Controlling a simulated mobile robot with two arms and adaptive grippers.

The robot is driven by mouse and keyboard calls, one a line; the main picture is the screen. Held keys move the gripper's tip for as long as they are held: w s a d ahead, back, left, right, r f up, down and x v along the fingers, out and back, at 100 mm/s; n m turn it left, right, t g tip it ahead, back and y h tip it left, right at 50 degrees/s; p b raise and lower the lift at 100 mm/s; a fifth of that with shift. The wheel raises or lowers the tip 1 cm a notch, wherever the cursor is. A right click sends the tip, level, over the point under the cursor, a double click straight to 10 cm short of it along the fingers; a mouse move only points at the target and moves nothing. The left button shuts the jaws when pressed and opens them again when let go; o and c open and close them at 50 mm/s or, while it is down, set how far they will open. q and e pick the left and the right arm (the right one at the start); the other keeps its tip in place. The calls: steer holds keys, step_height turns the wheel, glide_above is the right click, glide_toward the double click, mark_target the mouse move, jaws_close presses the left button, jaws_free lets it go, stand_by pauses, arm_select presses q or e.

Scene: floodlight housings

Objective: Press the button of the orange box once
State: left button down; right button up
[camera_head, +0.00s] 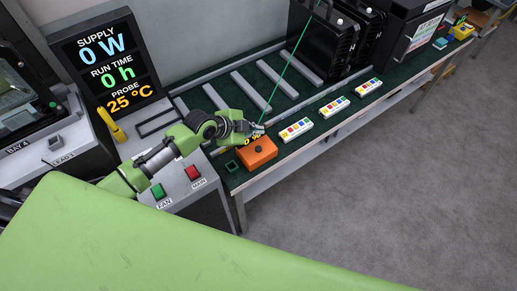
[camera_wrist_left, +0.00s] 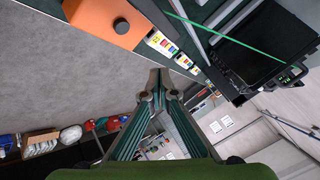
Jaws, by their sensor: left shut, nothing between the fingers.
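The orange box (camera_head: 257,152) sits near the front edge of the dark green bench top, with a dark round button (camera_head: 258,149) on its upper face. In the left wrist view the orange box (camera_wrist_left: 100,18) is at the top left, and its button (camera_wrist_left: 121,26) shows clearly. My left gripper (camera_head: 258,128) is just behind the box in the head view, beside the button and not visibly touching it. In the left wrist view the gripper's fingertips (camera_wrist_left: 159,72) are together with nothing between them. My right gripper is in neither view.
White blocks with coloured buttons (camera_head: 296,130) stand in a row along the bench's front edge. Grey bars (camera_head: 250,91) lie behind. A black finned housing (camera_head: 322,42) stands farther back. A green FAN button (camera_head: 158,191) and red MAIN button (camera_head: 193,172) are on the left console.

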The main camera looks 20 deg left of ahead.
mark_target(257, 149)
arm_select(q)
step_height(257, 149, down, 8)
steer(key=b, duration=0.6)
steer(key=shift+r, duration=0.15)
stand_by(0.6)
stand_by(0.4)
steer(key=shift+f+b, duration=0.3)
steer(key=shift+f, duration=0.15)
steer(key=shift+f+b, duration=0.3)
steer(key=shift+f, duration=0.1)
stand_by(0.4)
steer(key=shift+r+p, duration=0.7)
steer(key=shift+r, duration=0.1)
steer(key=shift+r, duration=0.15)
